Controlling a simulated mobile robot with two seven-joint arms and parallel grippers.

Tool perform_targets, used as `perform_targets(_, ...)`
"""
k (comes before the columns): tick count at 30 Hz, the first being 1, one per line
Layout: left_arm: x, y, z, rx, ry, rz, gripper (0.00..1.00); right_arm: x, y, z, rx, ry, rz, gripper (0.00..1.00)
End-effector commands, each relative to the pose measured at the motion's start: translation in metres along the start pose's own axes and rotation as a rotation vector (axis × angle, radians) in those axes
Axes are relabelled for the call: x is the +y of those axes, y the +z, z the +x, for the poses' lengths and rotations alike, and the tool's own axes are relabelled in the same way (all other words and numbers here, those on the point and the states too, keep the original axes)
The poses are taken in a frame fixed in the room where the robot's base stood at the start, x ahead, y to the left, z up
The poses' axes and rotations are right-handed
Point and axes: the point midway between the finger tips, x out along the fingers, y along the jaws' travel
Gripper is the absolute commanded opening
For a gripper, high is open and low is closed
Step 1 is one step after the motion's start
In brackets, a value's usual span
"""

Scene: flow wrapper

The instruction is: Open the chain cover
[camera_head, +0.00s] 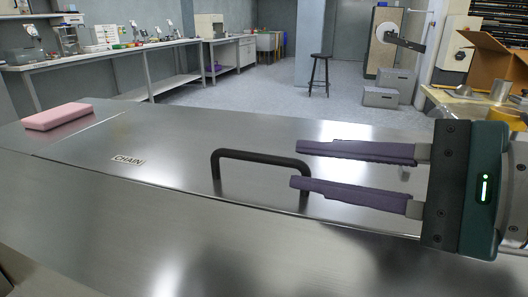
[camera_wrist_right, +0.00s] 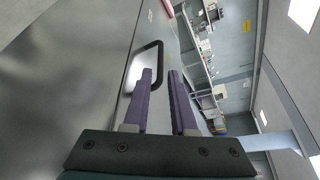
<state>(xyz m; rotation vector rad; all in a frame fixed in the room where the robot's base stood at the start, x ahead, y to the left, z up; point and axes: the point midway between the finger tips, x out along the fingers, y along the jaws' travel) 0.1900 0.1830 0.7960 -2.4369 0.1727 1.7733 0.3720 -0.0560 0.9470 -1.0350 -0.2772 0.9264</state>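The chain cover (camera_head: 150,190) is a broad, shiny metal lid with a "CHAIN" label (camera_head: 128,160), and it looks shut. A black bar handle (camera_head: 262,155) stands up from it in the middle of the head view. The handle also shows in the right wrist view (camera_wrist_right: 150,48), ahead of the fingers. My right gripper (camera_head: 300,165) comes in from the right with its two purple fingers apart and nothing between them. Its fingertips are close to the handle's right end; I cannot tell whether they touch it. My left gripper is not in view.
A pink block (camera_head: 56,116) lies on the metal surface at the far left. A cardboard box (camera_head: 492,66) stands on a table at the right. A stool (camera_head: 320,72), grey steps (camera_head: 388,90) and a long workbench (camera_head: 140,52) are beyond, with open floor between.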

Motion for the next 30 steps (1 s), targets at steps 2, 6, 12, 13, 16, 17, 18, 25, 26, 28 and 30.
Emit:
perform_targets(2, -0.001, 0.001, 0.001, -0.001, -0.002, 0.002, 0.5, -0.001, 0.002, 0.017, -0.004, -0.002, 0.001, 0.25)
perform_targets(6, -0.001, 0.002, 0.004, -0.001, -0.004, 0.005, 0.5, 0.0, 0.001, 0.041, -0.003, -0.001, -0.001, 0.25)
perform_targets(12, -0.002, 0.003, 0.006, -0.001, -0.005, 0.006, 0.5, 0.001, 0.0, 0.059, 0.0, 0.002, -0.001, 0.25)
perform_targets(13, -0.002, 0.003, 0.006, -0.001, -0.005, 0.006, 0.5, 0.001, 0.0, 0.06, 0.0, 0.002, -0.002, 0.25)
perform_targets(16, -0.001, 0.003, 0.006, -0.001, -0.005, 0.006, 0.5, 0.001, 0.0, 0.062, 0.0, 0.003, -0.003, 0.25)
perform_targets(17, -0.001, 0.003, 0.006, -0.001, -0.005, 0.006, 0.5, 0.001, 0.0, 0.062, 0.0, 0.003, -0.003, 0.25)
perform_targets(18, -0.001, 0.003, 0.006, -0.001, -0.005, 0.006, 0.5, 0.001, 0.0, 0.061, 0.0, 0.003, -0.003, 0.25)
perform_targets(25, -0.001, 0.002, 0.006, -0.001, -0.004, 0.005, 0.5, 0.001, 0.0, 0.061, 0.0, 0.003, -0.003, 0.09)
perform_targets(26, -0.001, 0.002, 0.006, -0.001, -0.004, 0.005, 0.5, 0.001, 0.0, 0.061, 0.0, 0.003, -0.003, 0.06)
perform_targets(28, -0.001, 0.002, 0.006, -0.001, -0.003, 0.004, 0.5, 0.001, 0.0, 0.061, 0.0, 0.003, -0.003, 0.0)
perform_targets(30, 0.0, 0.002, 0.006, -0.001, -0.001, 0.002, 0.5, 0.001, 0.0, 0.061, 0.0, 0.003, -0.003, 0.0)
